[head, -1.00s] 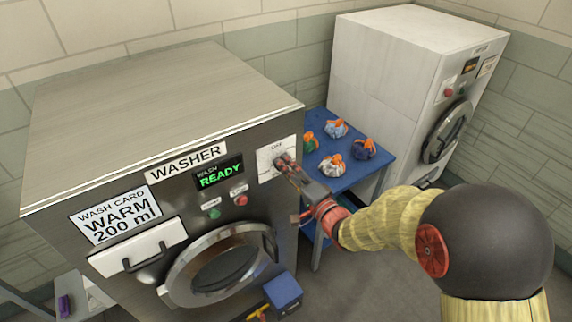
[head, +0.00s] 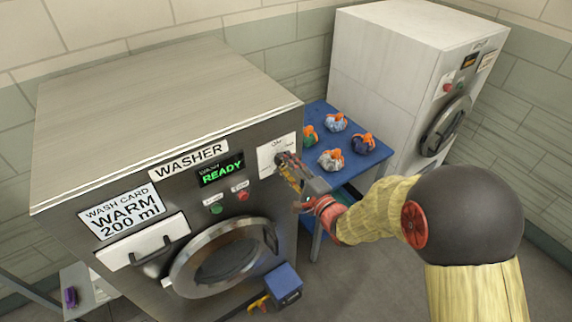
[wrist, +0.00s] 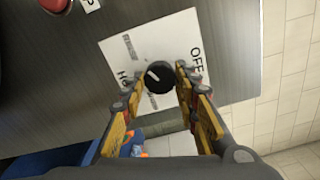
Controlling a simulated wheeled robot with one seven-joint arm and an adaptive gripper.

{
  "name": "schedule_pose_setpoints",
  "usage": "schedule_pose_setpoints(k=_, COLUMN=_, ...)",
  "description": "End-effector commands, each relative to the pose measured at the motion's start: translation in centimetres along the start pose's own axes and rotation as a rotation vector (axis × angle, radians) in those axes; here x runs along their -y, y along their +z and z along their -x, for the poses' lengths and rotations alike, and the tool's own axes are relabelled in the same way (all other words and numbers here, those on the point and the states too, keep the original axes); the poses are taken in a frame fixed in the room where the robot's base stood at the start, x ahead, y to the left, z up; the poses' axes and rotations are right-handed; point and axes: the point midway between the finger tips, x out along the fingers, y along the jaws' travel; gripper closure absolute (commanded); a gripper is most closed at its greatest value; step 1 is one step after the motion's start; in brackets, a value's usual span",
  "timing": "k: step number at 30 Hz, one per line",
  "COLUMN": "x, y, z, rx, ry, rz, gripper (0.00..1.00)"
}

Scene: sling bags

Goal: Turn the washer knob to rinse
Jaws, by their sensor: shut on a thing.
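The washer (head: 120,110) is a grey steel machine in the left half of the head view. Its knob (wrist: 158,77) is black with a white mark and sits on a white dial plate (wrist: 122,48). In the wrist view the mark points to the upper left, towards a label too small to read; "OFF" stands at the right. The plate also shows in the head view (head: 266,160), where my gripper (head: 282,157) covers the knob. My gripper is shut on the knob, one finger on each side. The washer display (head: 221,169) reads "READY".
A blue table (head: 352,178) with several tied bags stands right of the washer. A white machine (head: 385,85) stands behind it. A blue box (head: 284,284) is below the washer door (head: 222,258). A card (head: 121,211) reads "WARM 200 ml".

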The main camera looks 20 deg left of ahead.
Motion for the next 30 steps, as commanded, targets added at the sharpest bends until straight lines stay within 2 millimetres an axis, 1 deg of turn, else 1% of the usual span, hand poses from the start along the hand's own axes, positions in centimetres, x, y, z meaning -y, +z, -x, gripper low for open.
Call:
schedule_pose_setpoints(k=1, x=-0.37, y=-0.03, z=0.1, rx=-0.001, ry=0.006, rz=-0.004, gripper=0.95)
schedule_pose_setpoints(k=8, x=-0.37, y=-0.04, z=0.1, rx=-0.001, ry=0.006, rz=-0.003, gripper=0.95)
schedule_pose_setpoints(k=9, x=-0.37, y=-0.04, z=0.1, rx=-0.002, ry=0.006, rz=-0.003, gripper=0.68)
schedule_pose_setpoints(k=18, x=-0.17, y=-0.02, z=0.05, rx=-0.001, ry=0.003, rz=-0.001, gripper=0.51)
schedule_pose_setpoints(k=26, x=-0.07, y=-0.01, z=0.04, rx=0.0, ry=0.001, rz=0.0, gripper=0.51)
schedule_pose_setpoints(k=30, x=-0.06, y=-0.08, z=0.73, rx=-0.002, ry=0.002, rz=0.0, gripper=0.51)
